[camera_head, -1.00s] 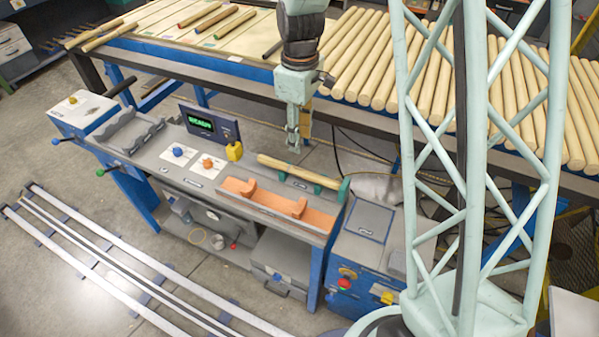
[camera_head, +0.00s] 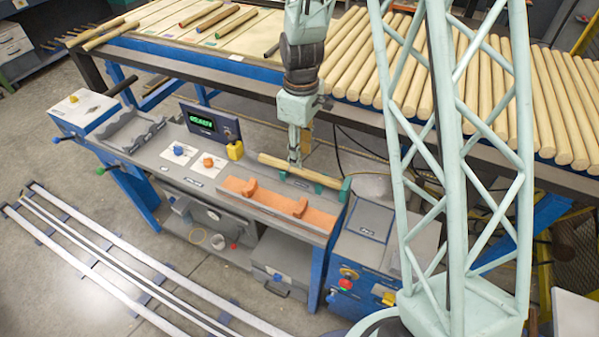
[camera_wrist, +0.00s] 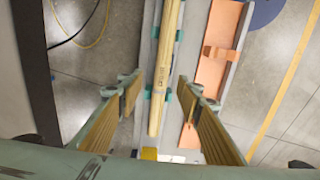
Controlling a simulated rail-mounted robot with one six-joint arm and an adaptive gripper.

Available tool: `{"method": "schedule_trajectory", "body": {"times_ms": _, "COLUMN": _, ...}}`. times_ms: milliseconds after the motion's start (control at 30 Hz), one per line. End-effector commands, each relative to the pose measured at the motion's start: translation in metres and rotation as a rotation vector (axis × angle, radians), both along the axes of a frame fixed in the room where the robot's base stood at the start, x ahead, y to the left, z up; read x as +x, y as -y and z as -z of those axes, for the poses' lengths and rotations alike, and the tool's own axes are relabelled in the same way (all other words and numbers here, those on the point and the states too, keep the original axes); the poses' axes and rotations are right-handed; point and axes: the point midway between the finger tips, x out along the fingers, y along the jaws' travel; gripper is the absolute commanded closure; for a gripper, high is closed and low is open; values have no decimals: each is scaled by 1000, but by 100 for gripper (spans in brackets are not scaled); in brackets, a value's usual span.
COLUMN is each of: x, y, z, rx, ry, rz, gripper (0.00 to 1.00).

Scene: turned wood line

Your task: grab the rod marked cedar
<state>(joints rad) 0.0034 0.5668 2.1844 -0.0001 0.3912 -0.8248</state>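A pale wooden rod (camera_head: 277,164) lies on green supports at the back right of the grey bench. In the wrist view the rod (camera_wrist: 168,55) runs lengthwise between my two fingers, with small dark lettering on it that I cannot read surely. In the wrist view my gripper (camera_wrist: 158,90) is open, with one wood-coloured finger pad on each side of the rod and a visible gap to each. Whether the fingertips are level with the rod is hard to tell.
An orange cradle (camera_head: 262,202) lies in front of the rod. A display (camera_head: 207,122) with green text and a yellow block (camera_head: 235,150) stand to the left. Behind, a long table holds many loose rods (camera_head: 365,62). A grey notched rack (camera_head: 135,130) is at the bench's left.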

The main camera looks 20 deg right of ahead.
Motion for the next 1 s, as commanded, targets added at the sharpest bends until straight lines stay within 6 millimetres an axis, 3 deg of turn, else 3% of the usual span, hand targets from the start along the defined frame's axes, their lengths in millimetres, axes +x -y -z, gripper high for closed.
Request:
{"method": "schedule_trajectory", "body": {"times_ms": 200, "x": 0, "y": 0, "z": 13, "rx": 0, "ry": 1, "rz": 0, "gripper": 67}}
{"method": "schedule_trajectory", "body": {"times_ms": 667, "x": 0, "y": 0, "z": 15, "rx": 0, "ry": 0, "rz": 0, "gripper": 67}}
{"method": "schedule_trajectory", "body": {"times_ms": 1000, "x": -1, "y": -4, "z": 41, "rx": 0, "ry": -1, "rz": 0, "gripper": 67}}
